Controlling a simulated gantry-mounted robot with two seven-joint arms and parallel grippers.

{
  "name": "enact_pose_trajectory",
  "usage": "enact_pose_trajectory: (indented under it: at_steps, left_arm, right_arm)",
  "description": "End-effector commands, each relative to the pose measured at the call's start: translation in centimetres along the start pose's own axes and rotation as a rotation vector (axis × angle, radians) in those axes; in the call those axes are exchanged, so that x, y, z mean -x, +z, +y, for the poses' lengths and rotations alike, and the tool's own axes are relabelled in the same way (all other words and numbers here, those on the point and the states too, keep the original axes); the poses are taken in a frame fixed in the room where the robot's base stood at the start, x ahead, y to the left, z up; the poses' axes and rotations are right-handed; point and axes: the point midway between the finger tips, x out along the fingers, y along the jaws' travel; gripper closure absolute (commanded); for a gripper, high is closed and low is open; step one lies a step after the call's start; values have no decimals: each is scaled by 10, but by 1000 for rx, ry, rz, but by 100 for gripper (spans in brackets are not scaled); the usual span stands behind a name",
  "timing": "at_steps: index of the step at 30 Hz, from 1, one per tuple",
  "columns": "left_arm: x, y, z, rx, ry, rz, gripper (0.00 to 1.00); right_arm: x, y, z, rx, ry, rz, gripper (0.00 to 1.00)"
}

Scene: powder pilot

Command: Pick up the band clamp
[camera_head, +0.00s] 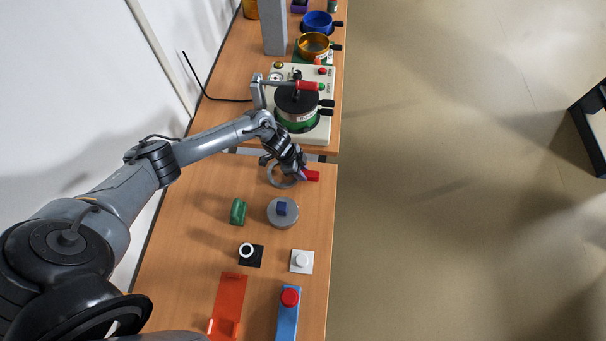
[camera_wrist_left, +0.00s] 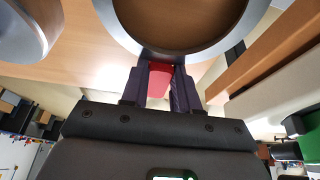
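The band clamp (camera_head: 271,178) is a grey metal ring with a red latch block (camera_head: 312,176) on its right side. It is over the far end of the near table; whether it touches the wood I cannot tell. My left gripper (camera_head: 302,173) is at the red block. In the left wrist view the ring (camera_wrist_left: 234,38) fills the top. The red block (camera_wrist_left: 159,80) lies between the dark purple fingers (camera_wrist_left: 160,88) and fills the gap at their tips, so the gripper looks shut on it. My right gripper is not in view.
Nearer on the table are a green piece (camera_head: 238,211), a round grey lid (camera_head: 283,219), a black block with white ring (camera_head: 251,256), a white button block (camera_head: 302,262), and red (camera_head: 230,295) and blue (camera_head: 288,318) pieces. Beyond a gap stands a machine with a green pot (camera_head: 297,118).

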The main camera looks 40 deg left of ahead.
Motion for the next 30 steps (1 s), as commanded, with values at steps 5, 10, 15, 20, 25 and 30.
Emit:
enact_pose_trajectory:
  at_steps: [5, 10, 15, 20, 25, 30]
  left_arm:
    - [0, 0, 0, 0, 0, 0, 100]
    - [0, 0, 0, 0, 0, 0, 100]
    - [5, -2, 0, 0, -1, 1, 100]
    - [18, -7, -1, -2, -1, 2, 100]
    - [41, -23, 1, -4, -2, 4, 100]
    - [46, -63, 13, -4, 0, 5, 100]
  right_arm:
    - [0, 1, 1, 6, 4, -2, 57]
    - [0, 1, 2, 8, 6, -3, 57]
    - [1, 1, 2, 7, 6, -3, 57]
    - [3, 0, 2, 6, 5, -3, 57]
    - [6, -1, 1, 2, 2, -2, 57]
    - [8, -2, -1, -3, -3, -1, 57]
